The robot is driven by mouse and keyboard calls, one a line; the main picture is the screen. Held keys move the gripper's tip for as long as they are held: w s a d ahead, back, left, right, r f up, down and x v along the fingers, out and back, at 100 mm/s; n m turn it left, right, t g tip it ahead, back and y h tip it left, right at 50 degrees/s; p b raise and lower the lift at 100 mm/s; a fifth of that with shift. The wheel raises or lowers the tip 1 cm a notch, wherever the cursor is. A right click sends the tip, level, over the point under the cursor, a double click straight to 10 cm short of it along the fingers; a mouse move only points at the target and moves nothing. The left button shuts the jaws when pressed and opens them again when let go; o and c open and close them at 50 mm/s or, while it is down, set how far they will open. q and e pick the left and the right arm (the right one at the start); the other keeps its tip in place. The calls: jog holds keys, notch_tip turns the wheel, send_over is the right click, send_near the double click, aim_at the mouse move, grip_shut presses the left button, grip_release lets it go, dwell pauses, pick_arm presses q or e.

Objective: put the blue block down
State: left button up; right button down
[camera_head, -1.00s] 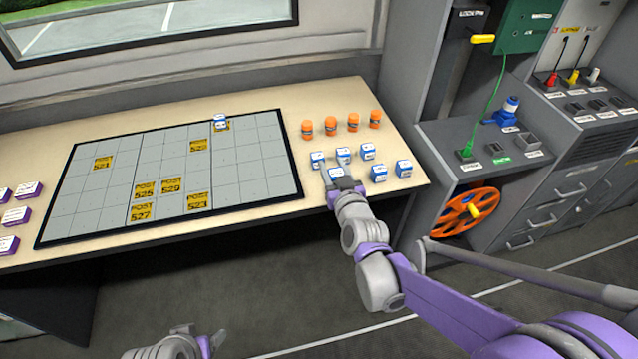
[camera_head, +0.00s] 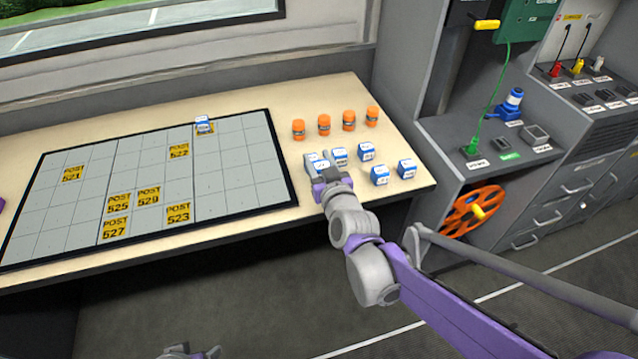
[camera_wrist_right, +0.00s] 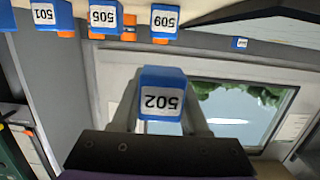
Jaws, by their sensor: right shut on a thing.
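My right gripper (camera_head: 324,174) is shut on a blue block (camera_head: 321,165) with a white top, near the table's front right. In the right wrist view the held blue block (camera_wrist_right: 162,96) reads 502, upside down, between the two fingers. It appears to be above the table, though the gap beneath it is hard to judge. Another blue block (camera_head: 203,124) stands on the gridded board (camera_head: 235,188), at its far edge. My left gripper (camera_head: 190,353) shows only partly at the bottom edge; its jaws cannot be made out.
Several other blue blocks (camera_head: 380,174) stand close around and right of the held one. Several orange cylinders (camera_head: 324,124) stand behind them. Yellow POST tiles (camera_head: 118,203) lie on the board, with many bare grid cells. A grey cabinet (camera_head: 540,190) stands to the right.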

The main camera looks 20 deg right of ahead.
jog(key=shift+f+b, duration=0.75)
jog(key=shift+f, duration=2.15)
jog(key=shift+f, duration=0.15)
jog(key=shift+c, duration=2.1)
grip_release()
